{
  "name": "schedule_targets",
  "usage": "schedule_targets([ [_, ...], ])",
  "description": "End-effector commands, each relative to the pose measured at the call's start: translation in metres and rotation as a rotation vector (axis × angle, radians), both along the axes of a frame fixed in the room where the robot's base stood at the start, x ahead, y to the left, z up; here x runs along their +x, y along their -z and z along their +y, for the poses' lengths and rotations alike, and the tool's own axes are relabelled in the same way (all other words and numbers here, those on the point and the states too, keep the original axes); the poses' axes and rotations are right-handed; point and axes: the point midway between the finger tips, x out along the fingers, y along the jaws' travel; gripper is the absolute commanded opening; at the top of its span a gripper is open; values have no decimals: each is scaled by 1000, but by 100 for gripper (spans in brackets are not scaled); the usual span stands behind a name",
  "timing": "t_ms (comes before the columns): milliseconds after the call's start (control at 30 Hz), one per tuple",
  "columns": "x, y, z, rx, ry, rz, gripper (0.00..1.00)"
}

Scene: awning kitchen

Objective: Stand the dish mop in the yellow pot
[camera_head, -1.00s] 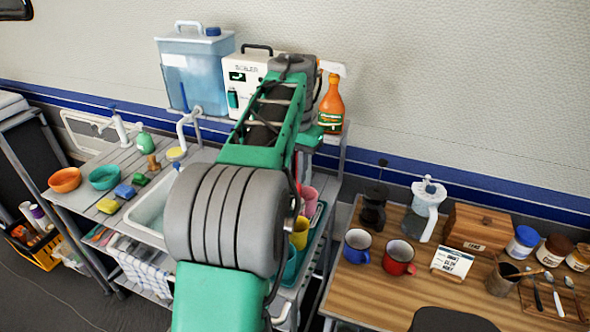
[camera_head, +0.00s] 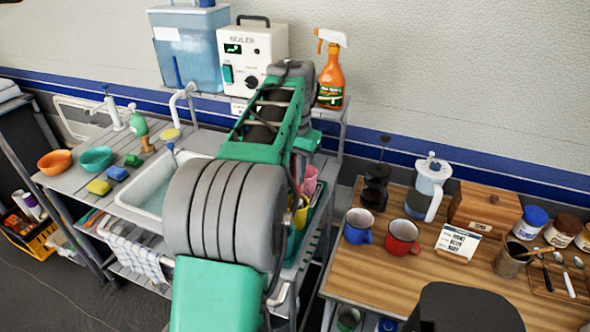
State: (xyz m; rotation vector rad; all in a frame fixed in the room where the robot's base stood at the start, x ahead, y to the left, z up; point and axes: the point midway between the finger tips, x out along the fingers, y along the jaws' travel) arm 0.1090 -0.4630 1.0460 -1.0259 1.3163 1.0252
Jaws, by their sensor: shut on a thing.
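My arm (camera_head: 225,215) rises through the middle of the picture, bends at the top and turns down behind itself. Its jaws are hidden behind the forearm and the big grey joint, so I cannot see what they hold. I cannot make out the dish mop. A yellow vessel (camera_head: 300,213), perhaps the yellow pot, shows partly just right of the grey joint. It is beside a pink cup (camera_head: 309,180), and most of it is covered by my arm.
The sink (camera_head: 160,188) is left of my arm, with bowls (camera_head: 95,159) and sponges (camera_head: 98,187) beside it. A boiler (camera_head: 252,55) and an orange spray bottle (camera_head: 331,75) stand on the shelf behind. The wooden table (camera_head: 375,262) at right holds mugs (camera_head: 402,238) and jars.

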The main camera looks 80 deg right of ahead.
Motion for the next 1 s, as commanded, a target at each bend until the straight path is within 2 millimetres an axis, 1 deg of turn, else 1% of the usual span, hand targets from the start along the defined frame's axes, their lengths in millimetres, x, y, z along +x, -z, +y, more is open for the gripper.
schedule_targets([
  [33,0,8,0,1,0,0,0],
  [133,0,14,0,1,0,0,0],
  [467,0,16,0,0,0,0,0],
  [500,0,16,0,0,0,0,18],
  [700,0,16,0,0,0,0,34],
  [800,0,16,0,0,0,0,41],
  [1000,0,16,0,0,0,0,41],
])
